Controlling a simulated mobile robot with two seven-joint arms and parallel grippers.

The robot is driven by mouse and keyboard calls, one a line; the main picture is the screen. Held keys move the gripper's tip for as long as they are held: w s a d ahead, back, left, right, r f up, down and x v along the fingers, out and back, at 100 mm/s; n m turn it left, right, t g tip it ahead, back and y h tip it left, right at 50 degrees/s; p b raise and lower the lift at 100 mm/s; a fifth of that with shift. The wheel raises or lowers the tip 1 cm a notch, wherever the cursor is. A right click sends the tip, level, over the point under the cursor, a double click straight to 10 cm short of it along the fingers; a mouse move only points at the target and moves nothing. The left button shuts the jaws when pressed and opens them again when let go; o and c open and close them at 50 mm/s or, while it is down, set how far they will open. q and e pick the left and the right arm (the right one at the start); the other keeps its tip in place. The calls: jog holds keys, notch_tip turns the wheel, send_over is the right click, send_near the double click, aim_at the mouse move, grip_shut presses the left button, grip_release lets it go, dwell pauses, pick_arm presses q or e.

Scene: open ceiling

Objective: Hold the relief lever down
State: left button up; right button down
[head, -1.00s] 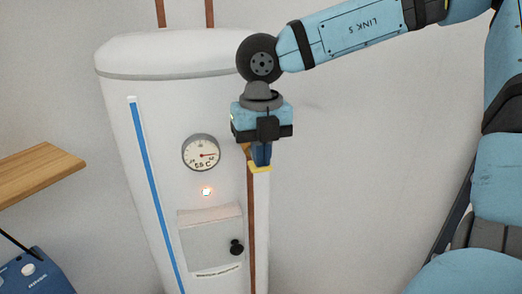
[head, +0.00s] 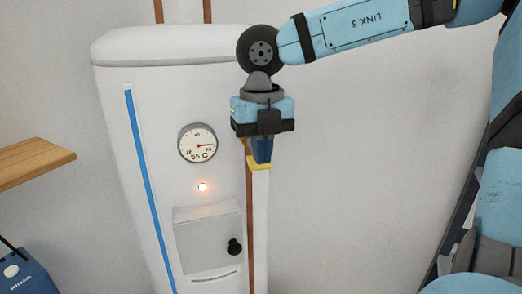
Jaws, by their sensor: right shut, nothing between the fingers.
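The white tank (head: 150,45) stands against the wall, with a brown pipe (head: 250,230) down its right side. A small yellow piece (head: 257,165), which looks like the relief lever, sticks out at the upper part of this pipe. My right gripper (head: 262,158) points straight down, shut and empty, with its fingertips right at the top of the yellow piece. They seem to touch it, but the exact contact is hard to make out. The valve body behind is mostly hidden by the gripper. My left gripper is not in view.
A wooden shelf (head: 35,160) and blue case (head: 25,275) are at left. Bare wall lies right.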

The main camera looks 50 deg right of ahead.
jog(key=shift+a, duration=0.1)
jog(key=shift+r, duration=0.8)
pick_arm(q)
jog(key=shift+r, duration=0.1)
jog(key=shift+p, duration=0.3)
pick_arm(e)
jog(key=shift+r, duration=0.1)
